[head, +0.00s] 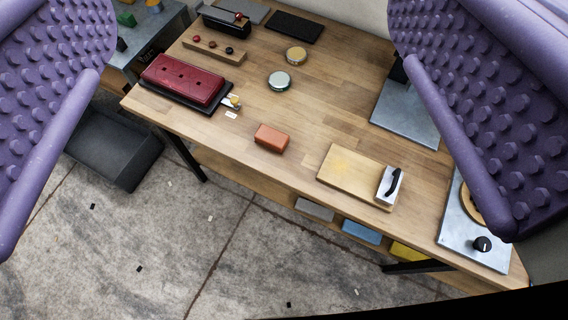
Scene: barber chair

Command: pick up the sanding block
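A small orange-red block (271,138), which I take as the sanding block, lies on the wooden bench top (330,110) near its front edge. It sits in the middle of the head view with clear wood around it. My gripper (258,240) shows as two purple studded fingers at the left and right sides of the view. The fingers are wide apart with nothing between them at their tips. The block is seen in the gap between them, farther off and apart from both.
A dark red case (183,80) on a black tray lies left of the block. A wooden board with a metal clip (355,175) lies to its right. Two round tins (279,81) stand behind. A grey plate (407,112) and a knobbed metal unit (478,235) are farther right.

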